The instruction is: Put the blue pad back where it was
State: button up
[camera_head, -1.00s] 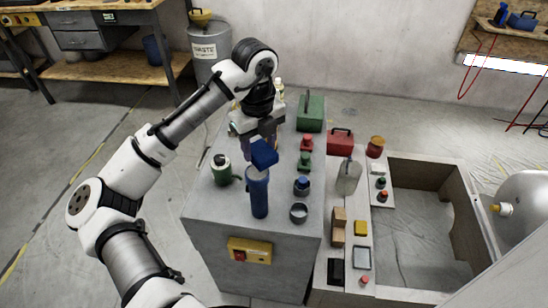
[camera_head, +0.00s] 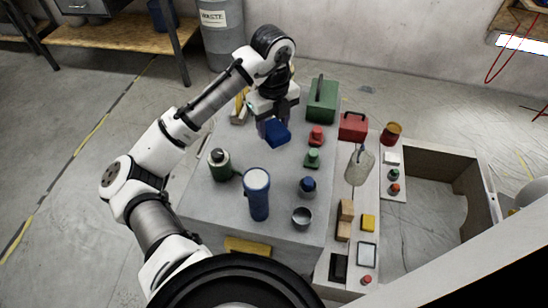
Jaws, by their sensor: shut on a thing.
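The blue pad (camera_head: 277,134) is a small dark-blue block. My gripper (camera_head: 268,122) is shut on it, above the grey worktop (camera_head: 215,206) and towards its far side. The fingers partly hide the pad's far side. A blue cylinder (camera_head: 258,200) with a pale round top stands upright on the worktop, nearer the camera and apart from the pad. How high the pad is above the worktop is hard to tell.
A green bottle (camera_head: 219,167), green stamp (camera_head: 312,158), red stamp (camera_head: 316,136), blue-topped jar (camera_head: 307,187) and metal cup (camera_head: 302,217) stand around. A green box (camera_head: 322,101) and red box (camera_head: 353,126) stand behind. Bare worktop lies left of the cylinder.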

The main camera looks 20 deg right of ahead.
notch_tip(320, 180, down, 14)
jog(key=shift+f+p, duration=0.2)
jog(key=shift+p, duration=0.4)
jog(key=shift+f, duration=0.25)
jog(key=o, duration=0.9)
jog(key=shift+o, duration=0.2)
jog(key=shift+r, duration=0.15)
notch_tip(320, 180, up, 12)
jog(key=shift+r+b, duration=0.1)
jog(key=shift+b, duration=0.45)
